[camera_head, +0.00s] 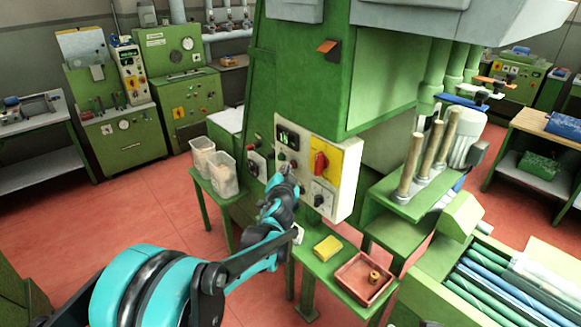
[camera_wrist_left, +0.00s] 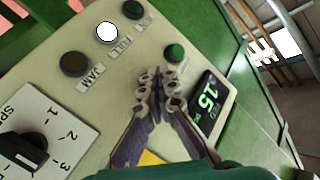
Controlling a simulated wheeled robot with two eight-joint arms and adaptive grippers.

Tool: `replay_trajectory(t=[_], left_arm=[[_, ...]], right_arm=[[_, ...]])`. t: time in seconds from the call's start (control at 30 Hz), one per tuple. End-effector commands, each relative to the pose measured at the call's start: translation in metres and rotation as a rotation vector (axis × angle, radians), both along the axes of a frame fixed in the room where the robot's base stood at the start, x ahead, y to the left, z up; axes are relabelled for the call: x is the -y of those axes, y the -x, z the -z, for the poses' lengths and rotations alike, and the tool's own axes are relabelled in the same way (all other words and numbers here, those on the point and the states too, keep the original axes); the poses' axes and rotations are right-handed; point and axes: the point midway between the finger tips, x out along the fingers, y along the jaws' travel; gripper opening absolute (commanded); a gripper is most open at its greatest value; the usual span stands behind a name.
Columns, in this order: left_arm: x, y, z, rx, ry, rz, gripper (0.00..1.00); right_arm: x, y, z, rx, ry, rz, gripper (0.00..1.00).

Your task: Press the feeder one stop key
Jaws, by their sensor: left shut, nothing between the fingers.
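A pale control panel (camera_head: 341,203) is fixed to the green machine. It also fills much of the left wrist view (camera_wrist_left: 110,120). There it carries a green key (camera_wrist_left: 175,53), a white lit lamp (camera_wrist_left: 107,33), a dark green round part (camera_wrist_left: 133,9) and a brown round part (camera_wrist_left: 75,64) labelled JAM. I cannot read a label that marks the feeder one stop key. My left gripper (camera_head: 290,176) is at the panel's left part. In the wrist view my left gripper (camera_wrist_left: 157,80) is shut and empty, its tips just below the green key; contact cannot be told.
A digital display (camera_wrist_left: 208,102) is right of the fingers, and a black knob (camera_wrist_left: 24,150) is lower left. A yellow plate with a red switch (camera_head: 320,162) is on the panel. A smaller key box (camera_head: 256,164) hangs left. A red tray (camera_head: 364,277) stands below.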

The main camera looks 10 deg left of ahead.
Motion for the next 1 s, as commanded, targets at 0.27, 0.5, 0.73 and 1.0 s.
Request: replay_trajectory(t=[0.27, 0.5, 0.73, 1.0], left_arm=[[0.0, 0.0, 0.0, 0.001, 0.0, 0.001, 0.0], [-0.007, 0.008, 0.0, 0.0, 0.001, 0.0, 0.0], [-0.011, 0.014, 0.0, 0.0, 0.001, 0.0, 0.0], [-0.012, 0.015, 0.0, 0.0, 0.001, 0.0, 0.0]], right_arm=[[0.0, 0.0, 0.0, 0.0, 0.0, 0.0, 0.47], [0.0, 0.0, 0.0, 0.0, 0.0, 0.0, 0.47], [0.0, 0.0, 0.0, 0.0, 0.0, 0.0, 0.47], [0.0, 0.0, 0.0, 0.0, 0.0, 0.0, 0.47]])
